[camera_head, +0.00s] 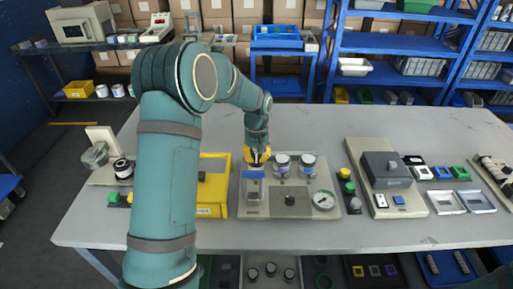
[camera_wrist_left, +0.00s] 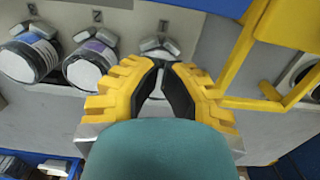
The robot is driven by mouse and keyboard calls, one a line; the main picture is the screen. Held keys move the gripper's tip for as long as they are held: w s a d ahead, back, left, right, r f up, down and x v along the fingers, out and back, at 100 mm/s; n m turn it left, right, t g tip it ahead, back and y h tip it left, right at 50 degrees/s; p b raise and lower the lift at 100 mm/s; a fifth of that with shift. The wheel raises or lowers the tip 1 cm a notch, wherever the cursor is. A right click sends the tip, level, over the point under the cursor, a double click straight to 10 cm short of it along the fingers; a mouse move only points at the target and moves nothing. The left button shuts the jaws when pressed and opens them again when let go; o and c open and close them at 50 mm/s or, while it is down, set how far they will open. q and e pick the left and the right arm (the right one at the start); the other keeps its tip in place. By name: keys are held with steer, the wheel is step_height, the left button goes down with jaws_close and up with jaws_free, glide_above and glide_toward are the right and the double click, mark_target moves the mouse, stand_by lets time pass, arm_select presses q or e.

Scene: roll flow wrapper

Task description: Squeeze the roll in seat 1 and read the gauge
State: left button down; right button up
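The beige test fixture (camera_head: 268,209) stands on the grey table, with the round dial gauge (camera_head: 323,200) at its front right; the gauge's reading is too small to make out. Two white-faced rolls sit in its middle (camera_head: 282,162) and right (camera_head: 306,163) seats. They also show in the left wrist view, the middle one (camera_wrist_left: 86,72) and the other one (camera_wrist_left: 20,66). My left gripper (camera_head: 258,157) is at the leftmost seat. In the left wrist view its yellow fingers (camera_wrist_left: 161,82) stand apart around a mostly hidden pale object under a metal knob (camera_wrist_left: 160,46); contact is unclear. My right gripper is out of view.
A yellow bin (camera_head: 211,210) stands close left of the fixture. Parts and trays (camera_head: 476,201) lie farther right. The table's front strip is clear.

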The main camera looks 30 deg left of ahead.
arm_select(q)
step_height(320, 180, down, 2)
steer(key=s+d+r, duration=0.1)
steer(key=s+r, duration=0.1)
steer(key=shift+s+d, duration=0.5)
steer(key=shift+s, duration=0.1)
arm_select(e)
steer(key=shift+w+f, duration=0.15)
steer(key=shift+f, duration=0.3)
arm_select(q)
steer(key=shift+w, duration=0.1)
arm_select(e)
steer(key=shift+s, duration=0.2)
